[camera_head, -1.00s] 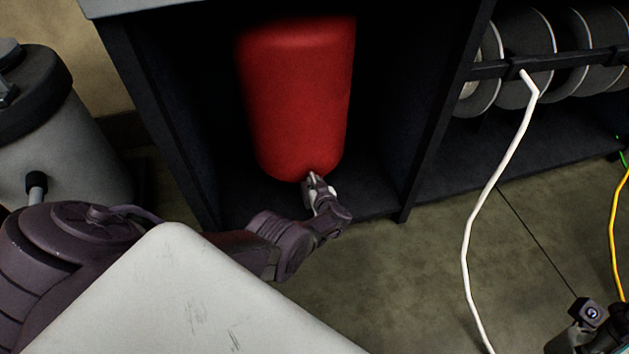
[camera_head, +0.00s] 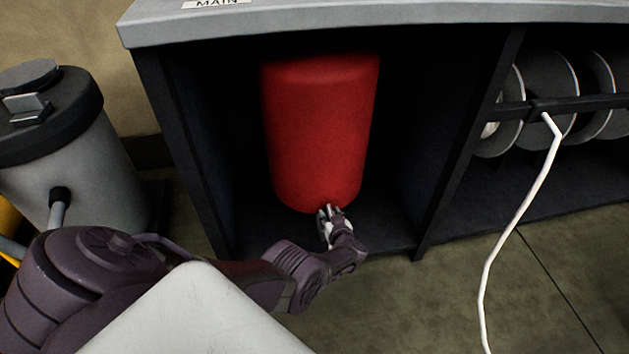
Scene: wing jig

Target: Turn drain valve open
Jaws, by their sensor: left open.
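A red tank (camera_head: 320,130) stands upright inside the dark open bay of a bench. My left gripper (camera_head: 328,211) is at the bottom front of the tank, with its fingertips close to the lower edge. It is open; I cannot tell whether it touches anything. The drain valve itself cannot be made out; the gripper covers the spot at the tank's bottom. My right gripper is out of view.
The bay's side walls (camera_head: 180,150) stand left and right of the tank. A grey canister (camera_head: 85,160) with a black lid is at the left. Reels (camera_head: 545,95) and a hanging white hose (camera_head: 519,205) are at the right. Floor (camera_head: 420,310) in front is clear.

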